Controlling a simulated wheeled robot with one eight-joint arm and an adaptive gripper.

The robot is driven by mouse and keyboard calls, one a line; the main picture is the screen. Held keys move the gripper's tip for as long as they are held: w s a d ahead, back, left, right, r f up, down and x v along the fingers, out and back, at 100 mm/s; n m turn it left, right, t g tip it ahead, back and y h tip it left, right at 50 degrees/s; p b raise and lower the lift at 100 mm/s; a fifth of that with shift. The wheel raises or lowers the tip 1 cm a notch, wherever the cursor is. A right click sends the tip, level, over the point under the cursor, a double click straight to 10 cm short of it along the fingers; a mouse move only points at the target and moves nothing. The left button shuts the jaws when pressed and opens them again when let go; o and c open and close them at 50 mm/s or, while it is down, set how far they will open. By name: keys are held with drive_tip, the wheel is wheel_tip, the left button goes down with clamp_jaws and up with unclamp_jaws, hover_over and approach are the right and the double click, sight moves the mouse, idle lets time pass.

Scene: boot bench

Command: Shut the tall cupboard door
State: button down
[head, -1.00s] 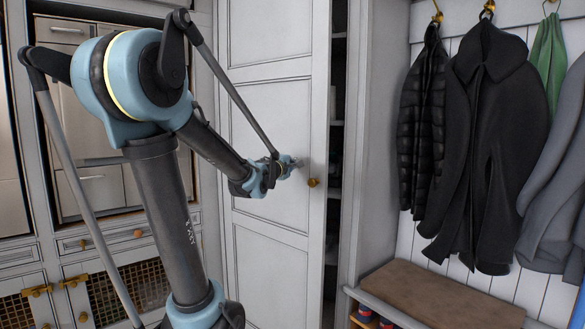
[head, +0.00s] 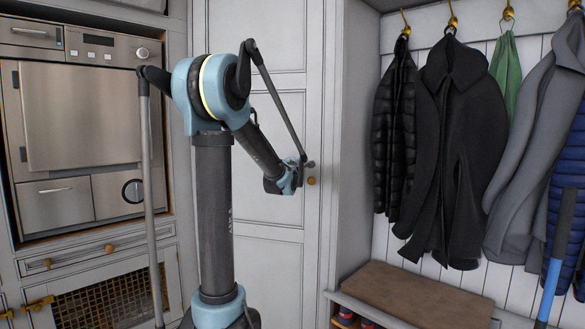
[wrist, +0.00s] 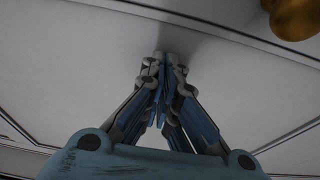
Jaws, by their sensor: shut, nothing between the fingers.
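The tall cupboard door (head: 273,262) is white and panelled, and stands flush or nearly flush with its frame in the head view. No dark gap shows along its right edge. Its round brass knob (head: 311,181) is near that edge, and also shows at the top right of the wrist view (wrist: 294,18). My gripper (head: 308,164) is at the door just left of and above the knob. In the wrist view my gripper (wrist: 163,62) has its fingers together, empty, with the tips at or very near the door face. Whether they touch is hard to tell.
A steel oven (head: 80,115) is built in at the left, above a drawer (head: 85,257) and a mesh-fronted cabinet (head: 110,305). At the right, dark coats (head: 460,150) hang on hooks above a bench with a brown top (head: 420,293). Shoes (head: 355,323) sit underneath.

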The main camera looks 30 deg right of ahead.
drive_tip(key=shift+w+d+r, duration=0.1)
drive_tip(key=shift+d+r, duration=0.3)
drive_tip(key=shift+d, duration=0.15)
drive_tip(key=s, duration=1.1)
drive_tip(key=shift+s+d+f, duration=0.25)
drive_tip(key=shift+s, duration=0.1)
